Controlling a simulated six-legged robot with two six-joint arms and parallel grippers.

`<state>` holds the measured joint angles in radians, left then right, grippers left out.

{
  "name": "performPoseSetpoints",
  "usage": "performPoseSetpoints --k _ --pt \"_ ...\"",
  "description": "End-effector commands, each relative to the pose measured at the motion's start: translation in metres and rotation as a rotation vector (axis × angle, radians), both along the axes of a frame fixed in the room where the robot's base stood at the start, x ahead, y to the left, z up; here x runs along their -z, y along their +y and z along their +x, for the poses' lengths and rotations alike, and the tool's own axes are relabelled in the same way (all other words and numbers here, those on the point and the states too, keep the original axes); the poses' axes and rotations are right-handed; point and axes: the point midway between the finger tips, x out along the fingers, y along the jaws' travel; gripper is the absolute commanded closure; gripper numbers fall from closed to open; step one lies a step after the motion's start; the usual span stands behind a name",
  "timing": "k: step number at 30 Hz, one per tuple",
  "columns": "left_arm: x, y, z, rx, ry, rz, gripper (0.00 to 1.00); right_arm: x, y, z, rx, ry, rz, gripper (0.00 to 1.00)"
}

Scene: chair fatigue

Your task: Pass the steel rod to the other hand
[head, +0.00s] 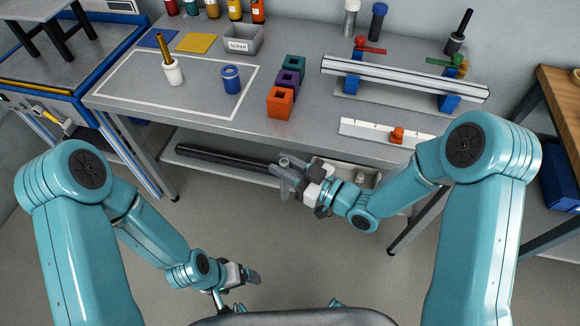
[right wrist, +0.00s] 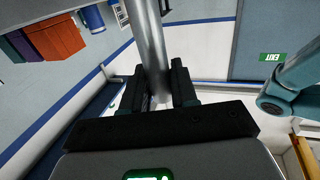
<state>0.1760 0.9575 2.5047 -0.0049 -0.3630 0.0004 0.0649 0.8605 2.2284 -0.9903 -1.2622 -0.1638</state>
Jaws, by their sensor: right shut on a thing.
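The steel rod (right wrist: 152,45) is a smooth grey cylinder. In the right wrist view it stands between the two dark fingers of my right gripper (right wrist: 158,88), which is shut on it. In the head view my right gripper (head: 289,178) is in front of the bench's front edge, and its fingers hide most of the rod. My left gripper (head: 250,277) hangs low at the bottom of the head view, over the floor and apart from the rod. Whether its fingers are open or shut is unclear.
The bench (head: 225,140) carries orange (head: 280,101), purple and green blocks, a blue cylinder (head: 231,80), a white holder (head: 173,72) and a long rail (head: 400,78). A black bar (head: 215,159) lies on the lower shelf. The floor between my arms is clear.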

Motion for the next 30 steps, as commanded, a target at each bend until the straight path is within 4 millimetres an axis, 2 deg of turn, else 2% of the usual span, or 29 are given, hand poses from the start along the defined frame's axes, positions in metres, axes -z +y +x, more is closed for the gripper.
performPoseSetpoints --k 21,30 --pt "0.000 0.000 0.000 0.000 0.000 0.000 0.11 -0.061 0.014 0.011 0.682 -0.007 0.000 1.00" --pt "0.000 0.000 0.000 0.000 0.000 0.000 0.11 -0.078 0.015 0.015 0.898 -0.004 0.000 1.00"
